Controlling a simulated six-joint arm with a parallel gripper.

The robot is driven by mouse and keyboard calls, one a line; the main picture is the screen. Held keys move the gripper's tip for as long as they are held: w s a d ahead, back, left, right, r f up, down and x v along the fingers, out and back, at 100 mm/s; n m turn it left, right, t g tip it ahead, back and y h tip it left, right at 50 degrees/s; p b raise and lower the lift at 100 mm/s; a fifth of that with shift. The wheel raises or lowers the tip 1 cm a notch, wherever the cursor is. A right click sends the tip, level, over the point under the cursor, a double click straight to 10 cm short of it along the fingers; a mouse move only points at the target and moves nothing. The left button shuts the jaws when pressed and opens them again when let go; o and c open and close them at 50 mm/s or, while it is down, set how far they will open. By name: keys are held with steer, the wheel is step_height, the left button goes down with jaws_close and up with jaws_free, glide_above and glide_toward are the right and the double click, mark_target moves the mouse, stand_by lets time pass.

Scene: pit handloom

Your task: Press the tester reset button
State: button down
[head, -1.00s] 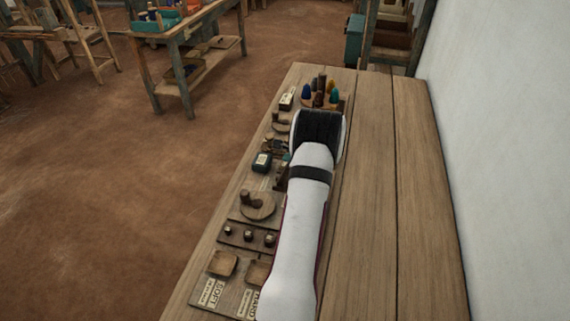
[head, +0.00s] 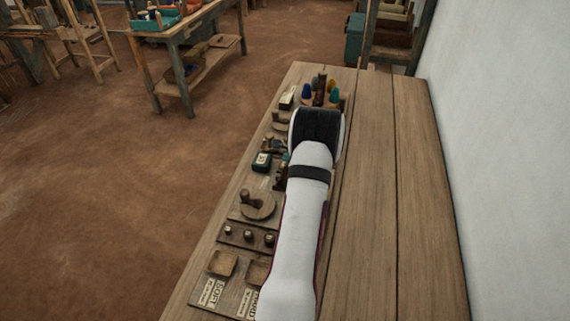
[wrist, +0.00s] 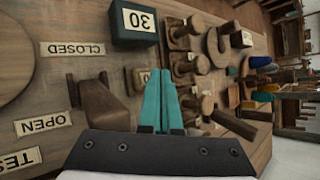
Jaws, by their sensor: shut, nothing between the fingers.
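My gripper's two teal fingers (wrist: 161,98) are shut and empty in the wrist view, pointing at the bench fittings. In the head view my wrist hides most of them. A brown wooden lever (wrist: 101,104) stands between the CLOSED label (wrist: 73,49) and the OPEN label (wrist: 43,123). I cannot tell which part is the reset button.
Wooden knobs and pegs (wrist: 185,62) crowd the area just right of the fingers. Coloured cones (head: 332,92) stand at the bench's far end. A disc with a handle (head: 258,206) and a row of knobs (head: 248,236) lie nearer. The bench's right side (head: 400,200) is clear.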

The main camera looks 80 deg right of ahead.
steer(key=shift+w+a+r, duration=0.1)
steer(key=shift+a+r, duration=0.15)
steer(key=shift+r, duration=0.6)
steer(key=shift+a+r, duration=0.2)
steer(key=shift+r, duration=0.6)
